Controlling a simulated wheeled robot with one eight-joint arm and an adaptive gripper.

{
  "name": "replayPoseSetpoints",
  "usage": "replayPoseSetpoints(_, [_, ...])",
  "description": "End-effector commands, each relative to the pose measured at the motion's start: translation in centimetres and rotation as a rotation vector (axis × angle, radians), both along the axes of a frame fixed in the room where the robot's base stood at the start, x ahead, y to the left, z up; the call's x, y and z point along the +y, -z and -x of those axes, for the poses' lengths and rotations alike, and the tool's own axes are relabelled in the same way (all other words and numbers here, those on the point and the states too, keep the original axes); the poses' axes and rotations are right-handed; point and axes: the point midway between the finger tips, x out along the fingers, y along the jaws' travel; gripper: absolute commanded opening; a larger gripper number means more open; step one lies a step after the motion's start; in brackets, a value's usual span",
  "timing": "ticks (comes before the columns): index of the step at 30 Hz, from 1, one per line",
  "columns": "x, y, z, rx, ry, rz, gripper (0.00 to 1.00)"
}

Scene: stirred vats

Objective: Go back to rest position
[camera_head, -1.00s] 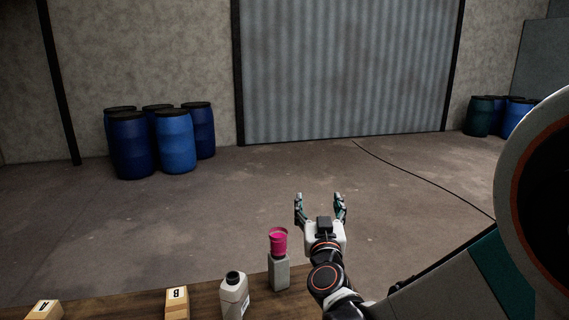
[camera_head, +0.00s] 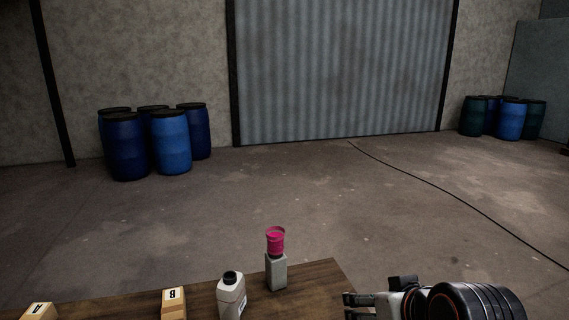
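My gripper (camera_head: 350,307) is at the bottom edge of the head view, right of the wooden table's corner. It is seen from the side with its fingers pointing left, and the frame's lower edge cuts it off, so I cannot tell whether it is open or shut. No held object shows at it. A pink cup (camera_head: 275,241) stands on a grey block (camera_head: 276,272) on the table, apart from the gripper and to its left.
The wooden table (camera_head: 322,278) also bears a pale bottle with a dark neck (camera_head: 231,296), a box marked B (camera_head: 173,304) and a box marked A (camera_head: 38,312). Blue drums (camera_head: 170,142) stand far left, more drums (camera_head: 511,118) far right. A cable (camera_head: 430,192) crosses the open floor.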

Motion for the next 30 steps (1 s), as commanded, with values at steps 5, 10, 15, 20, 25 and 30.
replayPoseSetpoints(5, [-2.6,2.1,4.6,0.131,0.091,0.034,0.69])
replayPoseSetpoints(10, [-2.9,2.3,5.1,0.148,0.106,0.038,0.69])
replayPoseSetpoints(15, [-2.9,2.3,5.1,0.148,0.106,0.038,0.69])
replayPoseSetpoints(20, [-2.9,2.3,5.1,0.148,0.106,0.038,0.69])
replayPoseSetpoints(25, [-2.9,2.3,5.1,0.148,0.106,0.038,0.69])
replayPoseSetpoints(30, [-2.9,2.3,5.1,0.148,0.106,0.038,0.69])
